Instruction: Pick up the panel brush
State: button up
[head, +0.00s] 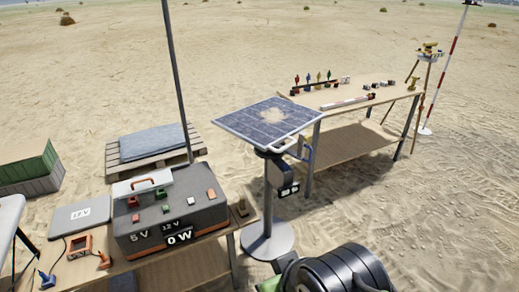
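A small brown item with an upright handle (241,209) stands at the right end of the near bench, beside the grey power box. It may be the panel brush, but it is too small to tell for sure. The solar panel (290,119) sits tilted on a grey pedestal, with a pale dusty patch in its middle. My black arm shows at the bottom edge, right of centre. My gripper's fingers are not in view.
A pallet (153,165) lies behind. Open sand is at right.

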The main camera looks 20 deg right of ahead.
aim_at(242, 210)
jog(key=i+l+u, duration=0.25)
jog(key=u, duration=0.2)
jog(key=i+l+u, duration=0.15)
jog(key=l+u, duration=0.35)
jog(key=i+l+u, duration=0.1)
jog(key=l+u, duration=0.2)
jog(key=u, duration=0.15)
jog(key=l+u, duration=0.95)
jog(key=k+l+u, duration=0.15)
jog(key=l+u, duration=0.35)
jog(key=k+l+u, duration=0.15)
jog(key=u, duration=0.3)
jog(key=l, duration=0.1)
